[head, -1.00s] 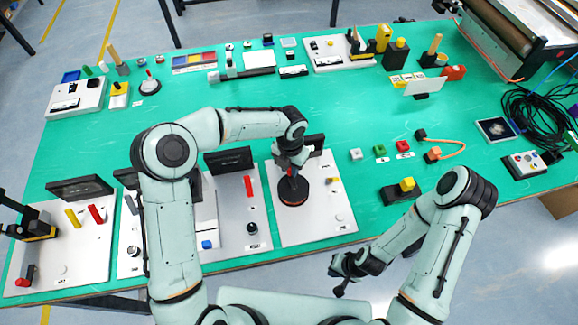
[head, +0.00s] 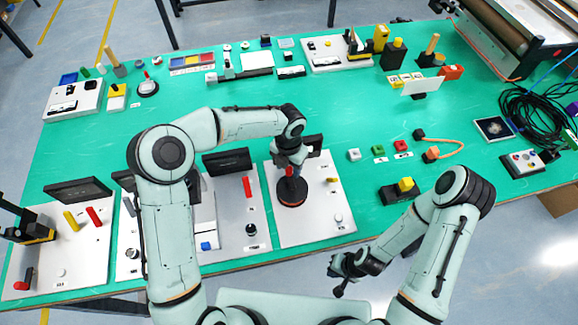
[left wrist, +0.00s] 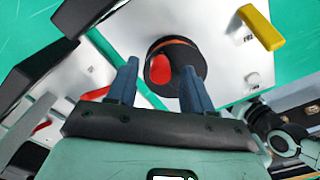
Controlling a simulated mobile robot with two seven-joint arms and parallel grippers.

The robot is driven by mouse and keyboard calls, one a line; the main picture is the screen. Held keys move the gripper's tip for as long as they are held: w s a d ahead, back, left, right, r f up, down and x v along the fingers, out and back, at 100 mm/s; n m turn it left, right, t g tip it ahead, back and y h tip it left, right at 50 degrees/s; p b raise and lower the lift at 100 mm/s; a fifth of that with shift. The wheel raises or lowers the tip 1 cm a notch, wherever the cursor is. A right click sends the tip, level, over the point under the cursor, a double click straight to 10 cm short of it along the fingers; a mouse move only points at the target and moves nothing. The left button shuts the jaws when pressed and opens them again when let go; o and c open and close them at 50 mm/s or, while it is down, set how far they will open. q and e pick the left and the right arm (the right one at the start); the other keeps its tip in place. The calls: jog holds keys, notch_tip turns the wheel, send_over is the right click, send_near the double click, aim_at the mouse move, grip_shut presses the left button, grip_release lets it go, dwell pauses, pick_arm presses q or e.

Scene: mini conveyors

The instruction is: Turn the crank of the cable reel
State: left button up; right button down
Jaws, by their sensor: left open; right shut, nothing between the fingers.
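The cable reel (head: 291,193) is a dark round drum on a white panel (head: 318,232) near the table's front edge. Its red crank knob (head: 289,171) shows just under my left gripper (head: 291,163). In the left wrist view the drum (left wrist: 184,50) has an orange-brown rim, and the red knob (left wrist: 160,69) appears between the two open blue fingers (left wrist: 158,85). I cannot tell whether either finger touches the knob. My right gripper (head: 340,287) is shut and empty, off the table's front edge, away from the reel.
A yellow handle (head: 331,180) and a white knob (head: 339,217) share the reel's panel, with a dark screen behind. A panel with a red handle (head: 248,187) stands just left. A yellow-topped black block (head: 403,190) lies to the right. The table's middle is clear.

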aim_at(289, 169)
pick_arm(q)
notch_tip(289, 169, up, 13)
jog(key=shift+f, duration=0.15)
jog(key=shift+s+f, duration=0.1)
dwell(0.6)
